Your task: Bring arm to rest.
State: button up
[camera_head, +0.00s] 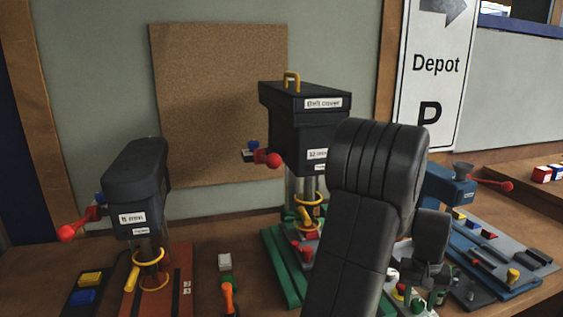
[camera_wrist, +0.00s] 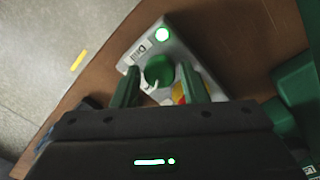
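My arm (camera_head: 365,220) rises across the head view, bent at a thick dark elbow, and hides part of the bench behind it. My gripper (camera_wrist: 158,72) shows in the wrist view with its two green fingers apart. A round green knob (camera_wrist: 159,69) on a small grey control box (camera_wrist: 150,46) lies between the fingers, with a gap visible on each side. Whether they touch it is not clear. In the head view the gripper end is small and partly hidden near the bench.
A drill press with a yellow-handled belt cover (camera_head: 305,103) stands behind my arm, and a smaller press (camera_head: 137,180) stands left. A blue machine (camera_head: 450,188) with a red-knobbed lever is at right. A corkboard (camera_head: 215,90) and Depot sign (camera_head: 432,80) are behind.

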notch_tip(320, 180, up, 14)
notch_tip(320, 180, down, 14)
jog(key=shift+r, duration=0.2)
jog(key=shift+f, duration=0.2)
jog(key=m, duration=0.5)
jog(key=shift+m, duration=0.4)
jog(key=m, duration=0.6)
jog(key=shift+d+y+p, duration=0.1)
jog(key=shift+y+p, duration=0.2)
jog(key=shift+p, duration=0.05)
jog(key=shift+w+r, duration=0.15)
jog(key=shift+r, duration=2.65)
